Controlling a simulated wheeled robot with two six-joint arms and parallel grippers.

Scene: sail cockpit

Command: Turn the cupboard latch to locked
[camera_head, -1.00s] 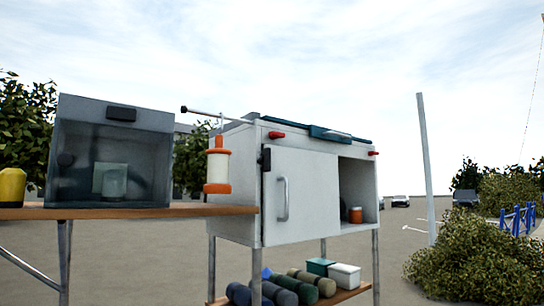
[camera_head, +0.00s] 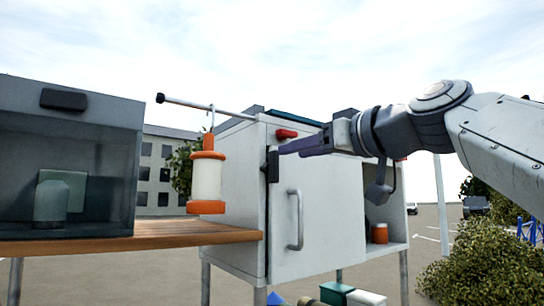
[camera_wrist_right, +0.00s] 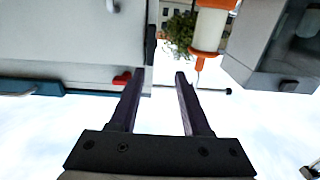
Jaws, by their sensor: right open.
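The white cupboard (camera_head: 225,185) has a closed door (camera_head: 325,215) with a grey bar handle. A small dark upright piece, which looks like the latch (camera_head: 272,167), sits at the door's left edge; whether it is locked I cannot tell. It also shows in the wrist view (camera_wrist_right: 150,45). My right gripper (camera_head: 281,149) reaches in from the right with fingertips close to the latch's upper end. In the wrist view the jaws (camera_wrist_right: 160,75) are apart and empty, with the latch just beyond them; contact is unclear. My left gripper is out of view.
A red fitting (camera_head: 286,134) is on the cupboard's top front edge, close to the fingers. An orange-and-white lantern (camera_head: 207,180) hangs from a rod (camera_head: 190,101) left of the cupboard. A glass-fronted box (camera_head: 65,165) stands on the wooden table (camera_head: 150,238).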

